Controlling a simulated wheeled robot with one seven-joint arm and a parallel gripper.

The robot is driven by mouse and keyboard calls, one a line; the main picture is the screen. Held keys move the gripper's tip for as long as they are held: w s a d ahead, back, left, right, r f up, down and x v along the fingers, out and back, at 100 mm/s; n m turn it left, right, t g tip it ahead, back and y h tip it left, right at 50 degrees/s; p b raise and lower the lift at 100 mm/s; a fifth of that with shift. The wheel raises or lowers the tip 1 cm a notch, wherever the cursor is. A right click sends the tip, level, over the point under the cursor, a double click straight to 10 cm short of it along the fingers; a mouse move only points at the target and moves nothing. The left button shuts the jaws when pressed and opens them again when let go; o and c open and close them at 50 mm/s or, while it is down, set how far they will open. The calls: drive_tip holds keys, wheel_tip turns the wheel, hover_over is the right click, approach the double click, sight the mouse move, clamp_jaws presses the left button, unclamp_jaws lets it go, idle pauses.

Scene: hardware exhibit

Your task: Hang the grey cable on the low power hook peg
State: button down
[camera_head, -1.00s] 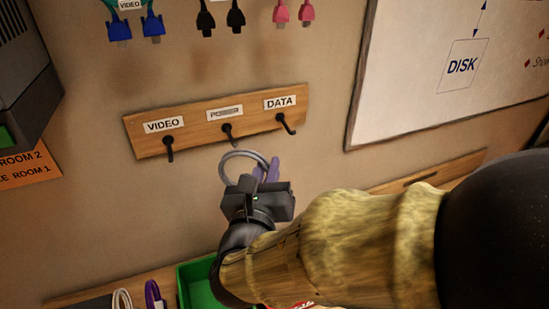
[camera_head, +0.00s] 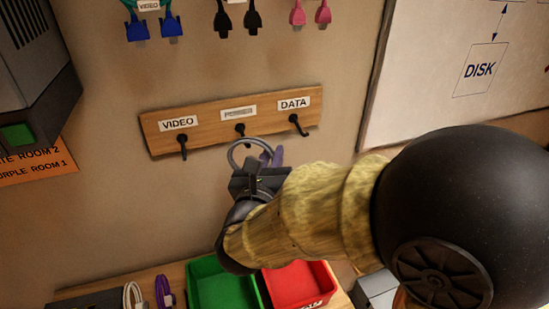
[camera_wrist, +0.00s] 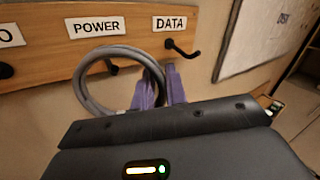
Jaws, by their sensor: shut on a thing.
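My gripper (camera_head: 270,157) is shut on the grey cable (camera_head: 235,156), a coiled loop standing up from its purple fingers. In the wrist view the cable (camera_wrist: 84,88) arcs left of the fingertips (camera_wrist: 160,88), just below the POWER label. The low power hook peg (camera_head: 240,129) is the middle black peg on the wooden board, directly above the loop in the head view. In the wrist view the dark peg (camera_wrist: 111,67) shows inside the loop's outline. I cannot tell whether the loop is around it or only in front of it.
The VIDEO peg (camera_head: 183,148) is left and the DATA peg (camera_head: 299,126) right on the same board (camera_head: 210,138). Blue, black and pink cables hang higher up. Below are a green bin (camera_head: 215,292), a red bin (camera_head: 299,283) and coiled white and purple cables.

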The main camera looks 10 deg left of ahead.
drive_tip(key=shift+w+a+p, duration=0.15)
drive_tip(key=shift+w+a, duration=0.25)
drive_tip(key=shift+w, duration=0.2)
drive_tip(key=shift+w+a+p, duration=0.15)
drive_tip(key=shift+w+a, duration=0.2)
drive_tip(key=shift+w, duration=0.25)
drive_tip(key=shift+w+a+f+b, duration=0.2)
drive_tip(key=shift+w+f+b, duration=0.1)
drive_tip(key=shift+f+b, duration=0.3)
drive_tip(key=shift+w+a+f+b, duration=0.15)
drive_tip(key=shift+w+f+b, duration=0.1)
drive_tip(key=shift+f+b, duration=0.3)
drive_tip(key=shift+r, duration=0.1)
